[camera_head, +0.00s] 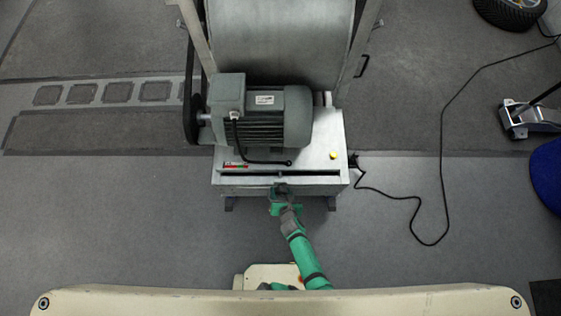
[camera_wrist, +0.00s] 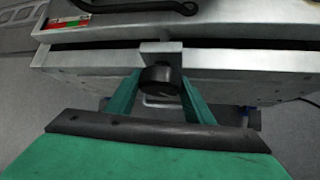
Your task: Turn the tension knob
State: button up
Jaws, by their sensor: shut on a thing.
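The tension knob (camera_wrist: 160,78) is a short black cylinder in the wrist view. It sits just below a small metal bracket on the front edge of the grey machine base (camera_head: 322,180). My gripper (camera_wrist: 160,86) has its two green fingers on either side of the knob, shut on it. In the head view my gripper (camera_head: 281,192) reaches the middle of the base's front edge and hides the knob almost fully. The knob's angle cannot be read, as no mark shows on it.
A grey motor (camera_head: 264,115) stands on the base in front of a large drum (camera_head: 282,40). A black lever (camera_head: 268,162) lies across the base top, and a yellow button (camera_head: 333,155) is at its right. A black cable (camera_head: 441,150) runs over the floor at right. The floor at left is clear.

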jog(key=shift+s+d+f+m+y, duration=0.1)
jog(key=shift+m+y, duration=0.25)
jog(key=shift+y, duration=0.35)
jog(key=shift+f+m+y, duration=0.1)
jog(key=shift+m+y, duration=0.25)
jog(key=shift+y, duration=0.35)
jog(key=m+y, duration=0.1)
jog(key=y, duration=0.1)
jog(key=shift+m+t+y, duration=0.3)
jog(key=shift+m+t, duration=0.1)
jog(key=shift+w+d+m+y, duration=0.1)
jog(key=shift+w+m+y, duration=0.2)
jog(key=shift+y, duration=0.1)
jog(key=shift+t, duration=0.3)
jog(key=shift+w+d+m+y, duration=0.1)
jog(key=shift+d+m+y, duration=0.15)
jog(key=shift+m+y, duration=0.45)
jog(key=shift+s+a+t+y, duration=0.2)
jog(key=shift+s+t+y, duration=0.1)
jog(key=o, duration=1)
jog(key=shift+a, duration=0.1)
jog(key=shift+o, duration=0.2)
jog(key=shift+r, duration=0.1)
